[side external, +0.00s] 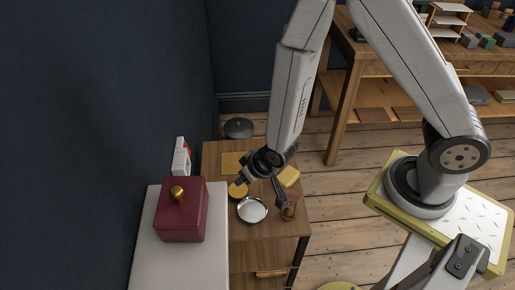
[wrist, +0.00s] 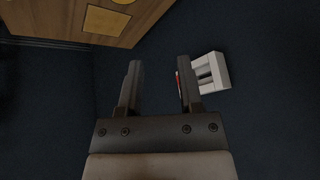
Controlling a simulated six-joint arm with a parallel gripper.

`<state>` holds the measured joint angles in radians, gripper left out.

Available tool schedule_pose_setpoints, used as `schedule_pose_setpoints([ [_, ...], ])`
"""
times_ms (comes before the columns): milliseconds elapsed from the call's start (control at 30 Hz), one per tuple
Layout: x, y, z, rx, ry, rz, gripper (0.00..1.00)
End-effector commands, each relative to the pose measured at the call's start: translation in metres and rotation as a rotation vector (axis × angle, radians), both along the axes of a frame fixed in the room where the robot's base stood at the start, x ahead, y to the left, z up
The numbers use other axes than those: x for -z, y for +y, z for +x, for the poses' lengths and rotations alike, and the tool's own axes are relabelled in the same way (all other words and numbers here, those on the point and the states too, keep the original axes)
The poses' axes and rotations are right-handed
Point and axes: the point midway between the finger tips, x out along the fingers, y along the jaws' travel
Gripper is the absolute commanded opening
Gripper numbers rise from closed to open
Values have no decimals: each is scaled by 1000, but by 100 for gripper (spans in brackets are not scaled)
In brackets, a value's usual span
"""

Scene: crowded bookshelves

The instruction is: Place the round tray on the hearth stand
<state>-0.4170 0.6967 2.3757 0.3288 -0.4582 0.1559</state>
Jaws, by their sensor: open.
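A round silver tray (side external: 252,210) with a pale centre lies flat on the wooden cabinet top (side external: 262,228) in the side view. My gripper (side external: 262,188) is above the cabinet, close to the tray in the picture; its height over it is hard to tell. In the wrist view my gripper (wrist: 159,68) has its two fingers apart with nothing between them. The tray is not seen in the wrist view. I cannot tell for sure which thing is the hearth stand; a dark grey round object (side external: 239,128) sits behind the cabinet.
A yellow disc (side external: 237,190), yellow mat (side external: 236,162), yellow block (side external: 289,176) and reddish-brown cup-like item (side external: 290,208) crowd the cabinet. A dark red box (side external: 182,210) with a gold knob stands on a white surface at left. A white frame (wrist: 210,72) is near the right finger in the wrist view.

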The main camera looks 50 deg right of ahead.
Motion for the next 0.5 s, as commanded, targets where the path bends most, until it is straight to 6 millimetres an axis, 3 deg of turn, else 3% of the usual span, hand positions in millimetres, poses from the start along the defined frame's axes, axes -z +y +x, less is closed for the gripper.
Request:
schedule_pose_setpoints([
  [233, -52, -34, -1, -19, 85, 2, 46],
  [500, -101, -77, -21, -45, 177, -30, 46],
])
